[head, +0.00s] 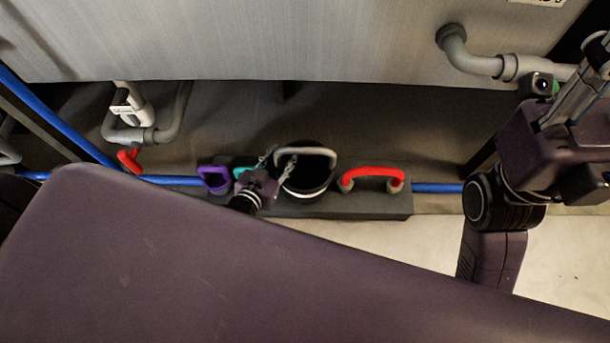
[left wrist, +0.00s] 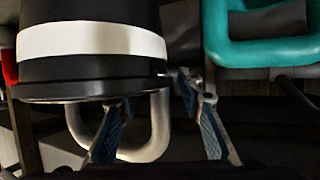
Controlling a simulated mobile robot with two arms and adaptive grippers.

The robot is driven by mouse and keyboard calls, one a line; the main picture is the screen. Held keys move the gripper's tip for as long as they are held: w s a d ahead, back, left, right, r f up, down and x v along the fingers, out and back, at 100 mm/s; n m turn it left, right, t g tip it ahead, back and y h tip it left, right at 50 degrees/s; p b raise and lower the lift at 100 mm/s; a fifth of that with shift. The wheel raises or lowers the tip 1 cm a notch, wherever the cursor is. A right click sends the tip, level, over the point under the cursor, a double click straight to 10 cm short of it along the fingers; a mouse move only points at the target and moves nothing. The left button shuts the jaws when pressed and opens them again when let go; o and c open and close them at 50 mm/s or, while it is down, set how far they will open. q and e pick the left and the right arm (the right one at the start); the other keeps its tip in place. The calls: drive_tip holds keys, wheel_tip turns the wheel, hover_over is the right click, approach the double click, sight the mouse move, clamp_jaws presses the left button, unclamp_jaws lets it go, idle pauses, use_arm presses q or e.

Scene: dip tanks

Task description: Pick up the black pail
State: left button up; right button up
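The black pail (head: 308,192), with a white band and a raised grey handle (head: 318,152), stands on a low dark ledge. In the left wrist view the pail (left wrist: 92,72) fills the upper left, and its handle (left wrist: 158,128) loops below the rim. My left gripper (head: 276,160) is at the left side of the handle. In the left wrist view its fingers (left wrist: 160,95) are spread apart, with one side of the handle between them in the picture. Contact cannot be told. My right gripper (head: 590,75) is at the upper right, away from the pail, its fingertips unclear.
A red handle (head: 372,173) is right of the pail. A purple handle (head: 214,177) and a teal one (left wrist: 216,40) are to its left. The ledge (head: 375,205) runs below a large grey tank (head: 280,40). Grey pipes (head: 475,62) and a blue pipe (head: 437,187) are nearby.

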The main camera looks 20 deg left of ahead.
use_arm(q)
drive_tip(key=shift+w, duration=0.2)
clamp_jaws()
idle(0.4)
